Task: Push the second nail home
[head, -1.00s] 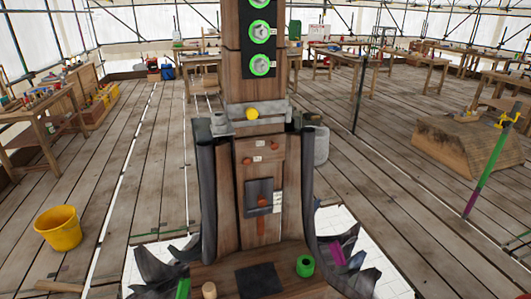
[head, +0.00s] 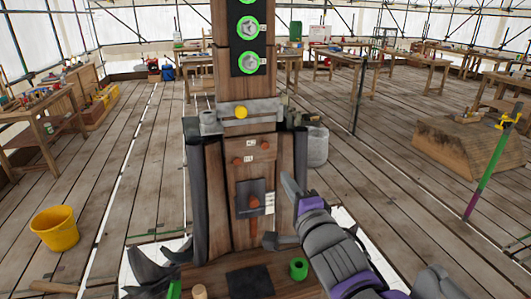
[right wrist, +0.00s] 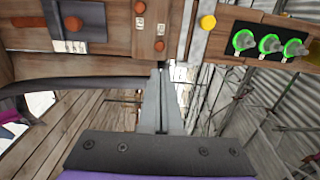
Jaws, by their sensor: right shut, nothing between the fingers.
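Two orange-red nail heads show on the wooden panel of the post: one at upper right (head: 266,144) and one lower left (head: 237,160). Small white labels sit beside them, too small to read surely. In the right wrist view the nearer nail head (right wrist: 159,45) lies just beyond my fingertips, and the farther one (right wrist: 139,8) is at the top edge. My right gripper (head: 286,180) is shut and empty, right of the panel and below the nails; its fingers (right wrist: 160,70) appear apart from the nearer nail. My left gripper is out of view.
A dark plate (head: 243,187) with another orange-red piece is lower on the post. A grey collar (head: 265,109) with a yellow knob (head: 241,112) and green-ringed bolts (head: 248,65) are above. Dark flared sheets flank the base. A yellow bucket (head: 55,230) stands left.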

